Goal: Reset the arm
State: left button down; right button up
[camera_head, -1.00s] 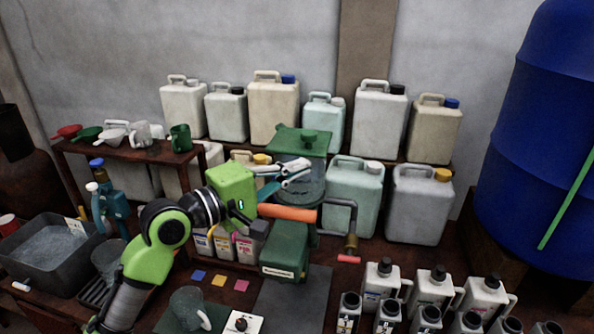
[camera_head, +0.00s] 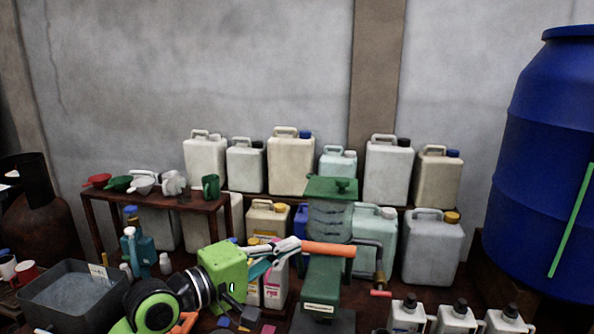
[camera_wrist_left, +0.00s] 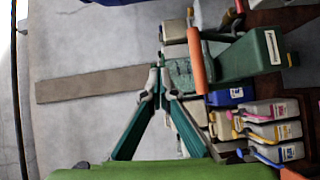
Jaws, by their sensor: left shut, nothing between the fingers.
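My left gripper (camera_head: 292,246) is in the lower middle of the head view, its green body to the left and its fingers pointing right. Its fingers are shut and empty; in the left wrist view the fingertips (camera_wrist_left: 163,92) meet. In the head view the fingers appear beside the orange handle (camera_head: 328,249) of the green cranked vat (camera_head: 322,280); I cannot tell whether they touch. The orange handle also shows in the left wrist view (camera_wrist_left: 197,62), to the right of the fingertips. My right gripper is not in view.
White and beige canisters (camera_head: 291,165) line the wall behind. A wooden shelf (camera_head: 160,198) at left holds scoops and a green mug (camera_head: 211,187). A grey basin (camera_head: 68,296) stands lower left, and a large blue barrel (camera_head: 545,160) at right. Labelled bottles (camera_head: 455,318) stand lower right.

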pick_arm(q)
jog(key=s+a+f+m+g+y, duration=0.1)
jog(key=s+a+f+m+y, duration=0.3)
jog(key=f, duration=0.8)
jog(key=s+a+f+m+g+y, duration=0.1)
jog(key=s+f+g+y, duration=0.1)
jog(key=s+f, duration=0.75)
jog(key=s+a+f+m+g+y, duration=0.25)
jog(key=s+a+f, duration=0.35)
jog(key=s+f, duration=0.3)
jog(key=s+a+f+m+g+y, duration=0.2)
jog(key=s+a+f+g+y, duration=0.15)
jog(key=s+a+f, duration=0.5)
jog(key=s+d+f+b, duration=0.1)
jog(key=s+f, duration=0.1)
jog(key=f, duration=1.1)
jog(key=s+d+f+b, duration=0.1)
jog(key=f+b, duration=0.1)
jog(key=f, duration=1.1)
jog(key=s+a+f+g+y+b, duration=0.1)
jog(key=s+a+f+b, duration=0.1)
jog(key=s+f, duration=1.5)
notch_tip(320, 180, down, 3)
jog(key=shift+s+a+r+g, duration=0.15)
jog(key=shift+s+a+g, duration=0.15)
jog(key=shift+a, duration=0.4)
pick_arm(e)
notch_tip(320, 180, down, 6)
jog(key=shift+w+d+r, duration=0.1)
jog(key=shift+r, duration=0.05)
